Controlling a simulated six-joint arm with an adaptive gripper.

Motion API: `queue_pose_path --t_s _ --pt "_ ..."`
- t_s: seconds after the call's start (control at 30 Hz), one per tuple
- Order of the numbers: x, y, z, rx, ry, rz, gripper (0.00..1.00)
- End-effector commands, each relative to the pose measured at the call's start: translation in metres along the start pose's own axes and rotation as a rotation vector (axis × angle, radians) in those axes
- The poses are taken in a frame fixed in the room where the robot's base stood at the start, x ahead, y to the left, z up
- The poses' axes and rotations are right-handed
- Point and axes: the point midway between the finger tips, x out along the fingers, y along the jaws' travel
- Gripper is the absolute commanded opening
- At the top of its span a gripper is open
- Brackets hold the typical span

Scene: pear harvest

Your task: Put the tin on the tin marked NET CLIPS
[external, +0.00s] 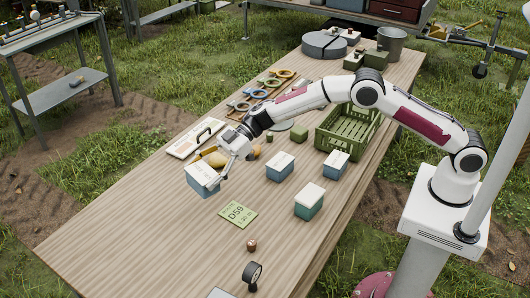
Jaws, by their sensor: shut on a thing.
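My gripper (222,179) is at the left-middle of the table, pointing down. It is shut on a blue tin with a pale lid (201,177). I cannot tell whether this tin touches the table. Three other blue-green tins with pale lids stand apart to the right: one nearest my gripper (280,167), one beside the green crate (336,165), and one closer to the front (310,201). Some lettering shows faintly on the held tin, but it is too small to read. I cannot tell which tin is marked NET CLIPS.
A green slatted crate (326,140) stands behind the tins. A green card marked D59 (238,214) lies in front. The table's left front is clear.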

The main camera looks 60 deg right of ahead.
Motion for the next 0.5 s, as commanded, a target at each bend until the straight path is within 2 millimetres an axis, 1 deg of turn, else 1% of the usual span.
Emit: queue_pose_path --t_s 0.03,0.2,0.37,0.5 --pt "-0.016 0.013 0.001 0.007 0.000 0.020 0.44" --pt "-0.064 0.044 0.011 0.032 -0.008 0.071 0.44" --pt "-0.111 0.068 0.023 0.054 -0.015 0.114 0.44" --pt "-0.155 0.083 0.035 0.070 -0.023 0.147 0.44"
